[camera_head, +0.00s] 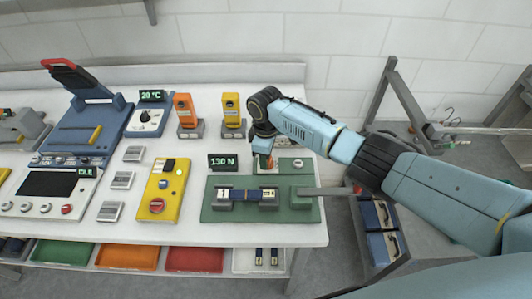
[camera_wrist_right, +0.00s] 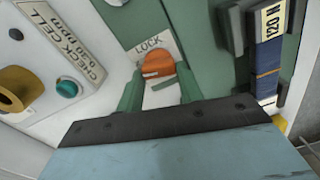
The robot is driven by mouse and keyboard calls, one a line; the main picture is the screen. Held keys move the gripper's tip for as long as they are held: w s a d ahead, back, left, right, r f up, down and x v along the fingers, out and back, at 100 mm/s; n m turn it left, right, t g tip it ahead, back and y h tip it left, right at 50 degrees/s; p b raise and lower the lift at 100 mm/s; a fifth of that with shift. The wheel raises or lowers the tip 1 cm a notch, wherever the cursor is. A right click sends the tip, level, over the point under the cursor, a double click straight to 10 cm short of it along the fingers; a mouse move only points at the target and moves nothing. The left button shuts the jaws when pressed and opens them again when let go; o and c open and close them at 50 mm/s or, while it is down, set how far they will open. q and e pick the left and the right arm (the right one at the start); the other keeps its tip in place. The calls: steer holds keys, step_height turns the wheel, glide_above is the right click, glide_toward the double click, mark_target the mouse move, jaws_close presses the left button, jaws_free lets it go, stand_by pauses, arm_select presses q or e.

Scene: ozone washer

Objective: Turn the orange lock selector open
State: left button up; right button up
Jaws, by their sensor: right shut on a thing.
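The orange lock selector (camera_wrist_right: 155,65) sits on a white plate marked LOCK (camera_wrist_right: 150,45) in the right wrist view. My right gripper (camera_wrist_right: 157,78) has its two green fingers on either side of the selector and is shut on it. In the head view the right gripper (camera_head: 264,158) points down at the back of the green fixture (camera_head: 300,205), and only a little orange of the selector shows there. A blue piece with a "120 N" label (camera_wrist_right: 268,55) lies in dark holders on the fixture. My left gripper is not in view.
A display reading 130 N (camera_head: 223,162) stands behind the fixture. A yellow box with a red button (camera_head: 162,190) is to its left. Orange (camera_head: 185,112) and yellow (camera_head: 232,110) devices stand at the back. A round silver button (camera_head: 298,163) is right of the gripper.

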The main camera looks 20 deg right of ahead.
steer(key=shift+a+r+n, duration=0.1)
steer(key=shift+n, duration=1.2)
steer(key=o, duration=1)
step_height(320, 180, up, 13)
steer(key=shift+r+p, duration=0.15)
steer(key=shift+p, duration=0.2)
steer(key=shift+s, duration=0.1)
